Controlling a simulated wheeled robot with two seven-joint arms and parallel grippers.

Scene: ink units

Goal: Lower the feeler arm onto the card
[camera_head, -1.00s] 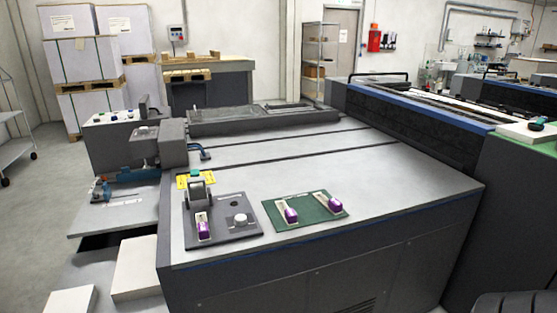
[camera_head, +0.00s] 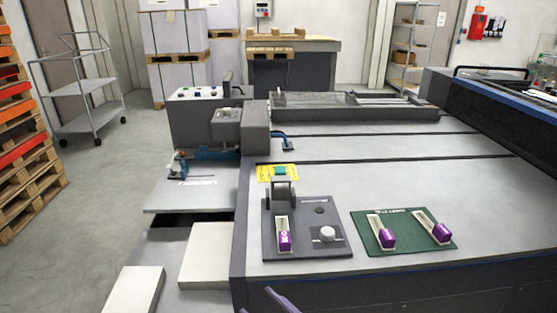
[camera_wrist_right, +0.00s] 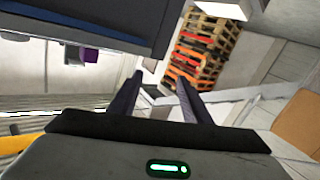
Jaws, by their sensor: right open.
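A dark grey panel (camera_head: 335,246) lies on the machine top. A round pale knob (camera_head: 327,234) sits to the right. My right gripper (camera_wrist_right: 155,85) is open and empty in the wrist view. Dark fingers at the bottom edge of the head view (camera_head: 272,302) seem to be the same gripper, below the panel. My left gripper is out of view.
A green mat (camera_head: 405,246) with two white-and-purple pieces lies right of the panel. White blocks (camera_head: 210,256) stand left of the machine's front. The pale machine top (camera_head: 430,185) behind the mat is clear.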

